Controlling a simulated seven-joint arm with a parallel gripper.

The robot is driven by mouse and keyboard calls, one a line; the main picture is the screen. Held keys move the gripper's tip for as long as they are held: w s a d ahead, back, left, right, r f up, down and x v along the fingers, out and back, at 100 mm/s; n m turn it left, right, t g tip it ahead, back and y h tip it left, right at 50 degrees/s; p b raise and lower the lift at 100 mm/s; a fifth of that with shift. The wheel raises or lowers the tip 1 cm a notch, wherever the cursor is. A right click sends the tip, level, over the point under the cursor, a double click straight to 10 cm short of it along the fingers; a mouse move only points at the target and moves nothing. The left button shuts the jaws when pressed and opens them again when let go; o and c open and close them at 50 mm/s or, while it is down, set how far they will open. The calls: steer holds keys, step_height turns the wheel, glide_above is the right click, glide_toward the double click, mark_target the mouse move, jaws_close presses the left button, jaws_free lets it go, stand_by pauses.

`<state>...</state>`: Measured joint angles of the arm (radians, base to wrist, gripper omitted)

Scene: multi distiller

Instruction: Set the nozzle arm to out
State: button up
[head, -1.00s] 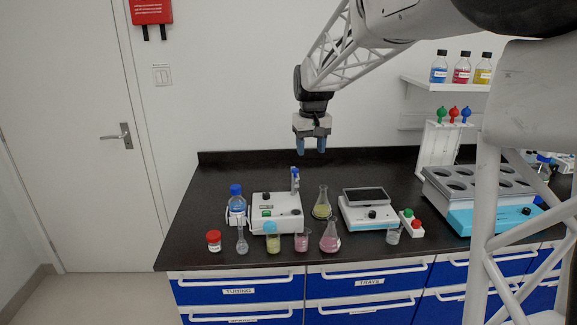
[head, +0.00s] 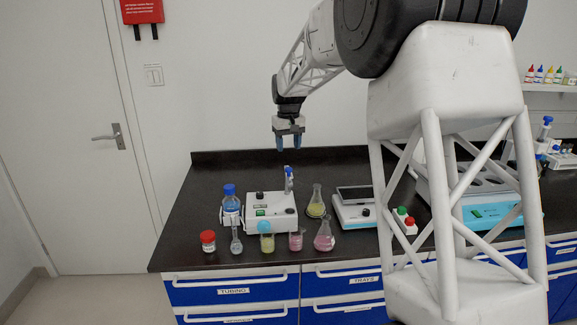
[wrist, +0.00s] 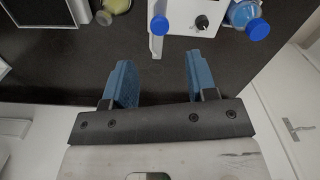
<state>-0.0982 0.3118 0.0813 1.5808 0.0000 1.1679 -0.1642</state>
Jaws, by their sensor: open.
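The nozzle arm (head: 289,178) is a slim white post with a blue top at the back right of a white dispenser box (head: 271,213). In the wrist view the nozzle arm (wrist: 157,42) is a thin white bar with a round blue cap, beside the box (wrist: 195,17). My gripper (head: 288,145) is open and empty, above and apart from the nozzle arm in the head view. In the wrist view my gripper (wrist: 157,80) has its two blue fingers spread, with the nozzle arm ahead of the gap between them. The nozzle's exact facing is hard to tell.
A blue-capped bottle (head: 230,205) stands at the dispenser's left. Several flasks and beakers, including a yellow beaker (head: 267,238) and a pink flask (head: 324,236), stand in front. A yellow flask (head: 316,203) and a balance (head: 354,211) are at right. The counter behind is clear.

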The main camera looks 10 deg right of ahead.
mark_target(289, 168)
steer(key=shift+f, duration=0.1)
steer(key=shift+f, duration=3.8)
jaws_close()
